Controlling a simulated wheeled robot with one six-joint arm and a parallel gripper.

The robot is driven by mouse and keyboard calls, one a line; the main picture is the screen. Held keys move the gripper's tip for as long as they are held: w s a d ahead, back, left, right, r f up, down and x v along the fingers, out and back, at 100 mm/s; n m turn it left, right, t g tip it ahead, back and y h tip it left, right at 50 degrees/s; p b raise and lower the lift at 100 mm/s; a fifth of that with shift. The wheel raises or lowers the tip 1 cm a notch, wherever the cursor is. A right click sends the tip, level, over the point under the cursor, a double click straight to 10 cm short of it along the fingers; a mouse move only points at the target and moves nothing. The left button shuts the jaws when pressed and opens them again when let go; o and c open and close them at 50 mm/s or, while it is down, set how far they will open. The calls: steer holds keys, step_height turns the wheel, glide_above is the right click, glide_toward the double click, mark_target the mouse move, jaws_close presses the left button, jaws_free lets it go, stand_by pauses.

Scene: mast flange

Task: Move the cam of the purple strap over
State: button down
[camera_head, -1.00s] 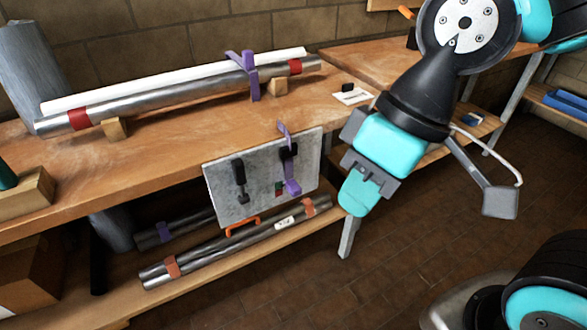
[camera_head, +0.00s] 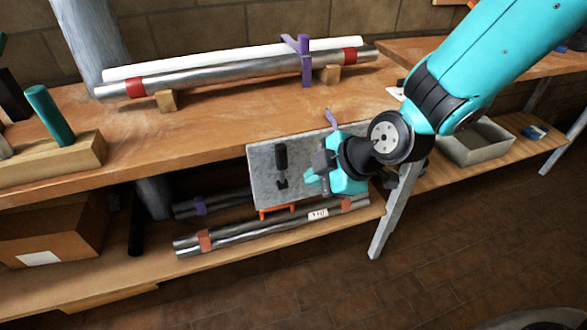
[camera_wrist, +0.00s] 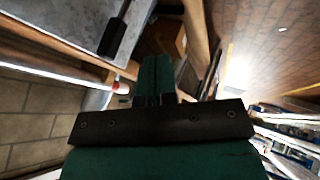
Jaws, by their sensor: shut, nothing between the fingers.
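A purple strap (camera_head: 305,62) is around the white tube and metal pipe on the bench, with a purple arm sticking out at its top. A second purple piece (camera_head: 330,118) rises above the top edge of the grey panel (camera_head: 262,185); its lower part is hidden behind my gripper. I cannot tell which part is the cam. My gripper (camera_head: 314,180) is shut and empty, in front of the panel's right half. In the wrist view its green fingers (camera_wrist: 154,66) are together. Whether they touch the panel is unclear.
A black handle (camera_head: 281,160) is on the panel's left half, left of my gripper. Metal pipes (camera_head: 260,232) with red bands lie on the lower shelf (camera_head: 100,275). A grey bin (camera_head: 478,145) stands on the right shelf. The floor in front is clear.

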mark_target(280, 165)
steer(key=w+a+f, duration=0.3)
steer(key=w+a, duration=0.1)
steer(key=w, duration=0.1)
steer(key=shift+w+f+p, duration=0.2)
steer(key=shift+w+p, duration=0.15)
steer(key=shift+p, duration=0.05)
steer(key=shift+w+a+r+b, duration=0.15)
steer(key=shift+w+r+b, duration=0.1)
steer(key=shift+w, duration=0.35)
steer(key=shift+w+a+r+b, duration=0.15)
steer(key=shift+w+r, duration=0.1)
steer(key=shift+w, duration=0.3)
steer(key=shift+s, duration=0.15)
